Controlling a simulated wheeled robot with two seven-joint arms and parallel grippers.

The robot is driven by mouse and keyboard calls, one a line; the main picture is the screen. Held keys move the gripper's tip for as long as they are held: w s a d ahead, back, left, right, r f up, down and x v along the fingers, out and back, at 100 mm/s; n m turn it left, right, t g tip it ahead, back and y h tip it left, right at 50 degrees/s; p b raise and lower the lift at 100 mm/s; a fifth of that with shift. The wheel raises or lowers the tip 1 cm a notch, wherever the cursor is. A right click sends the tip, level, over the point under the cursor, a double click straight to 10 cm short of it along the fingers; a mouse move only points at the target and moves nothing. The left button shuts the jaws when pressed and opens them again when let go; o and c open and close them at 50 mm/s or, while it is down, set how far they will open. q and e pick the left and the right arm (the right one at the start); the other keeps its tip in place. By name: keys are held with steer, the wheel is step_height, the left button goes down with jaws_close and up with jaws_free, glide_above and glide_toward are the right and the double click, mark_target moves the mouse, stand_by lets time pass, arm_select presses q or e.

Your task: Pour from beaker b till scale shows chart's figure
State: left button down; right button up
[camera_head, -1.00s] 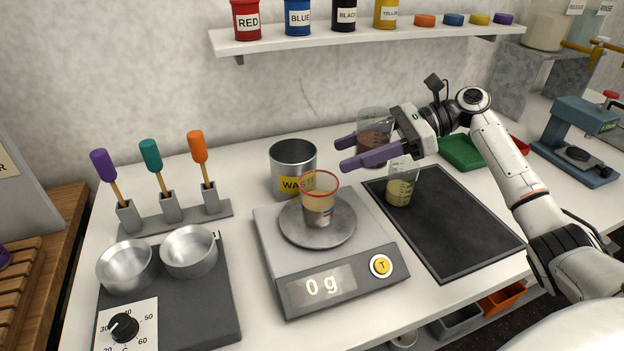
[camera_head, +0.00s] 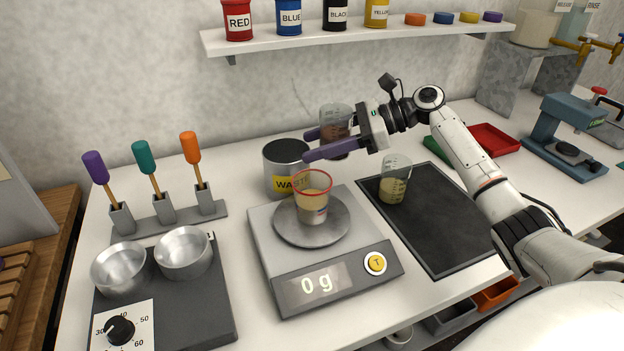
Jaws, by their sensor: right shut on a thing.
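My right gripper (camera_head: 309,145) is shut on a clear beaker (camera_head: 335,117) with brown contents. It holds the beaker roughly upright behind and right of the waste can; the purple fingers hide part of it. A second beaker (camera_head: 394,184) with pale yellow contents stands on the dark mat (camera_head: 440,222). I cannot read a letter on either beaker. A red-rimmed clear cup (camera_head: 312,202) with tan contents stands on the pan of the scale (camera_head: 262,262), whose display (camera_head: 316,285) reads 0 g. No chart is readable here. My left gripper is out of view.
The metal waste can (camera_head: 283,168) stands close behind the scale. Two metal bowls (camera_head: 183,252) sit on a dial unit at left, with a rack of upright tools (camera_head: 165,215) behind. A shelf (camera_head: 350,36) with paint pots hangs above. Red and green trays lie right.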

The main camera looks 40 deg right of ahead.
steer(key=shift+s+a+r+n+t+h, duration=0.2)
steer(key=shift+a+r+n+t+h, duration=0.15)
steer(key=shift+n+h, duration=0.3)
steer(key=shift+s+a+r+n+t+h, duration=0.15)
steer(key=shift+a+r+n+t+h, duration=0.15)
steer(key=shift+n+h, duration=0.4)
steer(key=shift+s+a+r+n+t+h, duration=0.25)
steer(key=shift+r+n+h, duration=0.1)
steer(key=shift+n+h, duration=0.3)
steer(key=shift+w, duration=0.1)
steer(key=shift+f+n+h, duration=0.2)
steer(key=shift+n+h, duration=0.2)
stand_by(0.8)
steer(key=shift+w+d+f+n+t+h, duration=0.15)
steer(key=shift+f+n+t+h, duration=0.1)
steer(key=shift+f, duration=0.25)
steer(key=shift+d+f+n+t+h, duration=0.15)
steer(key=shift+f+n, duration=0.1)
steer(key=shift+f, duration=0.2)
stand_by(1.6)
steer(key=shift+w+d+r+n+t+h+b, duration=0.15)
steer(key=shift+r+n+t+h+b, duration=0.4)
steer(key=shift+b, duration=1.25)
stand_by(0.3)
